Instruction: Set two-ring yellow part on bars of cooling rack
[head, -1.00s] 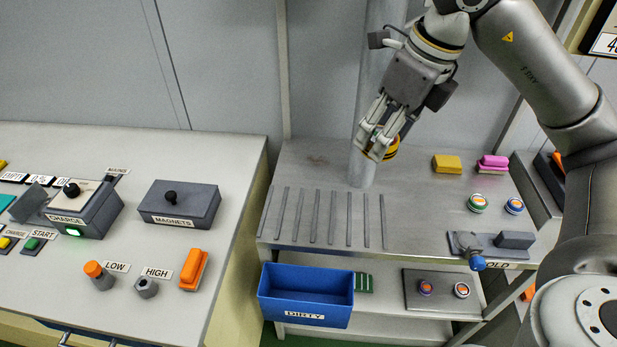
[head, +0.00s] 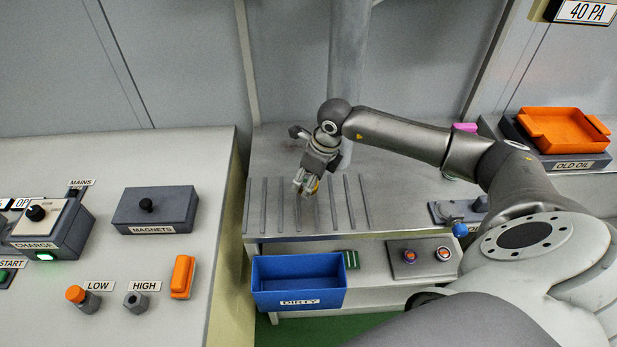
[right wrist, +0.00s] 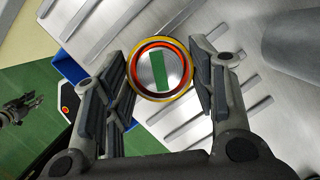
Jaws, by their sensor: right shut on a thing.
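My right gripper (head: 306,188) is over the bars of the cooling rack (head: 350,202), near their middle. It is shut on the two-ring yellow part (head: 316,186), which is mostly hidden by the fingers in the head view. In the right wrist view the part (right wrist: 162,41) sits between the fingers, with a yellow outer ring, an orange-red inner ring and a grey face with a green mark. The rack bars (right wrist: 107,20) lie beyond it there. I cannot tell whether the part touches the bars.
A blue DIRTY bin (head: 299,299) stands below the rack's front edge. Two small ringed parts lie on a lower plate (head: 432,268). A vertical pipe (head: 347,60) rises behind the gripper. An orange tray (head: 563,129) is at far right.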

